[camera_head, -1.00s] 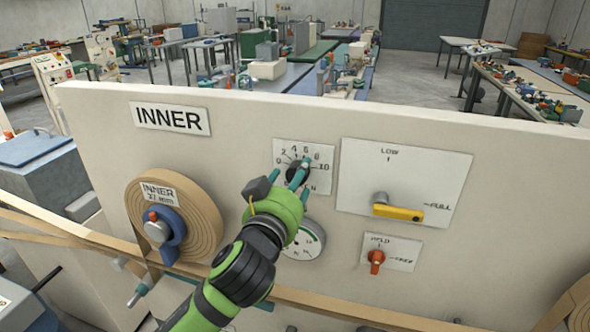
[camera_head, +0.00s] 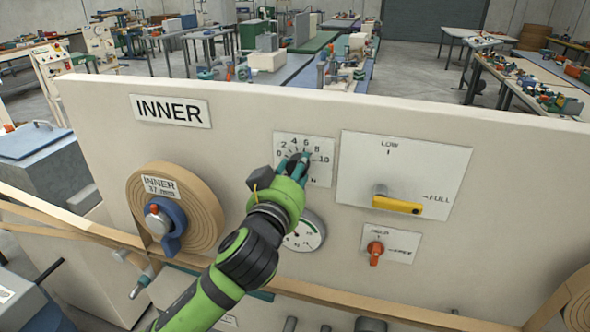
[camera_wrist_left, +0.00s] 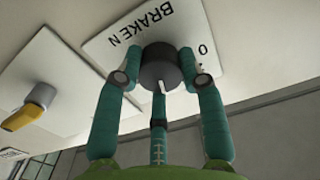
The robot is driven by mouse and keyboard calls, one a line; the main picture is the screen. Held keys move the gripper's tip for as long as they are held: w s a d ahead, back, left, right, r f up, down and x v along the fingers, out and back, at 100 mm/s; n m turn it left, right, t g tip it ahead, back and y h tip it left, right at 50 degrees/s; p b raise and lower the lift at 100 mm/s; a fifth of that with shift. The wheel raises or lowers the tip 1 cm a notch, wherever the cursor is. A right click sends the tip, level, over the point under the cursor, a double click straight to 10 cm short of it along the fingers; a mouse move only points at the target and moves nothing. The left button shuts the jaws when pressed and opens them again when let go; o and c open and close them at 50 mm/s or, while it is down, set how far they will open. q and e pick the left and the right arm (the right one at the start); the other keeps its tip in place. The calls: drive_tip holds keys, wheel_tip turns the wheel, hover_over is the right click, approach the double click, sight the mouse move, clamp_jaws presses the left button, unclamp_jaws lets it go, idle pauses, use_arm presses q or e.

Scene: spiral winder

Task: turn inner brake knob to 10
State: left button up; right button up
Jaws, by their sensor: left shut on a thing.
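The inner brake knob (camera_wrist_left: 158,66) is a dark round knob with a white pointer mark, best seen in the left wrist view. It sits on a white dial plate (camera_head: 323,172) marked 0 to 10, below and right of the INNER sign. My left gripper (camera_head: 294,164) is at the dial with its teal fingers around the knob. In the left wrist view the gripper (camera_wrist_left: 162,78) is shut on the knob, with fingers on both sides. In the head view the fingers hide most of the knob, and I cannot tell which number its pointer faces. My right gripper is not in view.
Right of the dial is a LOW/FULL plate with a yellow lever (camera_head: 398,204). Below it is a small plate with an orange knob (camera_head: 375,250). A round gauge (camera_head: 305,232) is just under my gripper. A tan roll (camera_head: 205,212) with a blue clamp is at left.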

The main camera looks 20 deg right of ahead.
use_arm(q)
drive_tip(key=shift+r, duration=0.25)
drive_tip(key=m+p, duration=0.1)
drive_tip(key=m, duration=0.4)
drive_tip(key=m+p, duration=0.2)
drive_tip(key=m, duration=0.4)
drive_tip(key=shift+d+r+m+p, duration=0.1)
drive_tip(key=shift+r+m+p, duration=0.1)
drive_tip(key=shift+m+p, duration=0.1)
drive_tip(key=o, duration=1.1)
drive_tip(key=shift+o, duration=0.2)
drive_tip(key=shift+d+f, duration=0.1)
drive_tip(key=shift+f, duration=0.15)
drive_tip(key=shift+s, duration=0.1)
